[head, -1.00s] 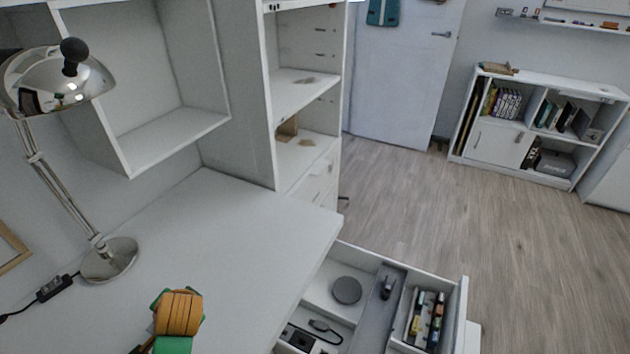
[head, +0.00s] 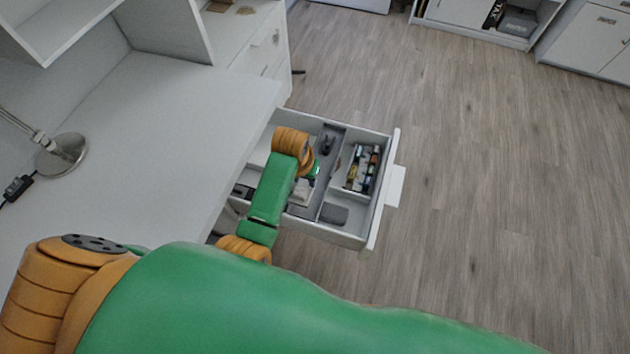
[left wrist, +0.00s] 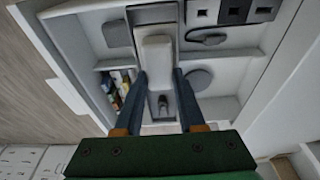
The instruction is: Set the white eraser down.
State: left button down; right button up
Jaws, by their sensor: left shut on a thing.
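The white eraser (left wrist: 157,55) sits between the two fingertips of my left gripper (left wrist: 159,78) in the left wrist view. In the head view my left gripper (head: 308,176) is over the open drawer (head: 391,170), and the pale eraser (head: 301,193) shows partly behind it. The gripper is shut on the eraser, above the grey middle compartment (left wrist: 187,103). I cannot tell whether the eraser touches the compartment floor. My right gripper is not in view.
A side compartment holds several small coloured items (head: 362,170). A small dark object (head: 326,144) lies in the middle compartment, and a grey block (head: 335,214) is near the drawer's near side. A round grey disc (left wrist: 198,79) lies beside the gripper.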

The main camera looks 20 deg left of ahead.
pick_arm(q)
jog(key=w+f, duration=0.1)
jog(key=w+f+b, duration=0.1)
jog(key=f, duration=0.1)
jog(key=w+f+b, duration=0.1)
jog(key=shift+w+d+f, duration=0.1)
jog(key=shift+d+f, duration=0.25)
jog(key=shift+s+b+x, duration=0.15)
jog(key=shift+b+x, duration=0.1)
jog(key=shift+x, duration=0.45)
jog(key=shift+s+b+x, duration=0.15)
jog(key=shift+b+x, duration=0.05)
jog(key=shift+x, duration=0.45)
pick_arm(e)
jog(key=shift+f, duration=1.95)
pick_arm(q)
jog(key=shift+f, duration=0.25)
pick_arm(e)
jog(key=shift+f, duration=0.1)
pick_arm(q)
jog(key=c, duration=0.5)
grip_release()
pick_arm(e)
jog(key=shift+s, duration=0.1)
pick_arm(q)
jog(key=shift+r, duration=0.1)
